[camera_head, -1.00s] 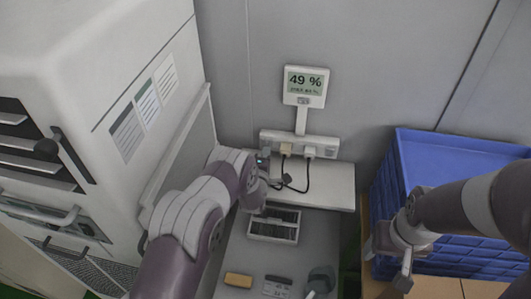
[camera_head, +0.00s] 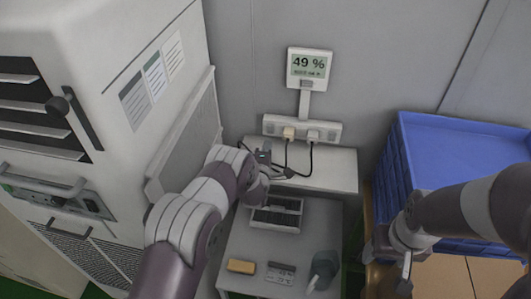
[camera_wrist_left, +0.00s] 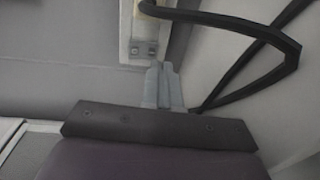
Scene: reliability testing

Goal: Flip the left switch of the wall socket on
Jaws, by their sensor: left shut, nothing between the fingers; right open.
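The white wall socket strip (camera_head: 270,127) is on the grey wall above a shelf, with a beige plug (camera_head: 289,133) and a white plug (camera_head: 313,135) in it. My left gripper (camera_head: 286,173) is below the strip, in front of the wall. In the left wrist view its fingers (camera_wrist_left: 165,85) are together and empty, just below the strip's end (camera_wrist_left: 143,48), where small square details show. I cannot tell the left switch's position. My right gripper (camera_head: 402,274) is open, far to the right beside the blue crate.
Black cables (camera_wrist_left: 265,32) hang from the plugs close to my left fingers. A display reading 49 % (camera_head: 309,65) stands above the strip. A white cabinet (camera_head: 120,50) is at left and a blue crate (camera_head: 440,135) at right. Small items lie on the lower table (camera_head: 255,250).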

